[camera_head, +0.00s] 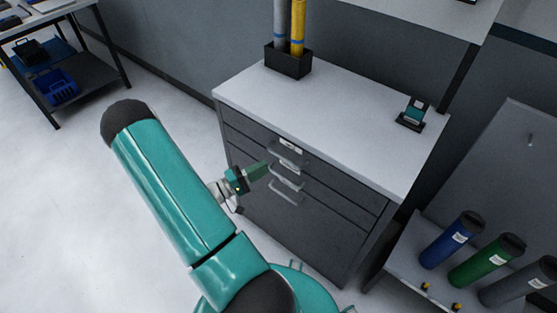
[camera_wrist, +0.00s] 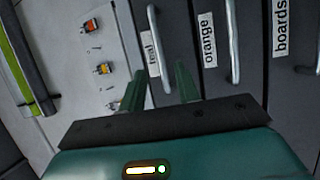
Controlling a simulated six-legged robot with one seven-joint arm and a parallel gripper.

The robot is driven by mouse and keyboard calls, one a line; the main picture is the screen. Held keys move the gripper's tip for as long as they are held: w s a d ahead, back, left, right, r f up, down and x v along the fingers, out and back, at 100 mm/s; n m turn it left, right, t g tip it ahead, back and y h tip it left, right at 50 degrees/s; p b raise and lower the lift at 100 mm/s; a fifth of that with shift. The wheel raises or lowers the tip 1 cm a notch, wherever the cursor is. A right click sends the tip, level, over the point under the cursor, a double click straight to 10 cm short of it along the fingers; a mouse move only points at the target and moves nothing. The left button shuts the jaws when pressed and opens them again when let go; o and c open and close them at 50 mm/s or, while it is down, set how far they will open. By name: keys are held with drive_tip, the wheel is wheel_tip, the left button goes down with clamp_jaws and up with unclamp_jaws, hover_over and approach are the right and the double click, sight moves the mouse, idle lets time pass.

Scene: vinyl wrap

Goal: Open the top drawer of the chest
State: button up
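The grey chest (camera_head: 305,235) has a light top and several dark drawers with bar handles. The top drawer's handle (camera_head: 292,158) is at the upper front, and its drawer looks shut. My gripper (camera_head: 262,169) is close in front of the handles. In the wrist view, my gripper's two green fingers (camera_wrist: 160,75) are apart with nothing clamped. The leftmost handle (camera_wrist: 158,38), beside a small hard-to-read label, runs down to the gap between the fingertips. I cannot tell if they touch it. Drawers labelled "orange" (camera_wrist: 208,40) and "boards" (camera_wrist: 281,28) are to its right.
A black holder (camera_head: 288,63) with grey and yellow rolls and a small teal device (camera_head: 413,112) stand on the chest. Blue, green and grey tubes (camera_head: 475,262) stand on a low shelf at right. Open floor (camera_head: 60,200) lies left; a bench (camera_head: 75,75) is farther back.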

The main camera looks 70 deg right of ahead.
drive_tip(key=x, duration=0.6)
drive_tip(key=shift+s+d, duration=0.25)
drive_tip(key=shift+s, duration=0.05)
drive_tip(key=shift+r, duration=0.1)
drive_tip(key=shift+c, duration=0.4)
clamp_jaws()
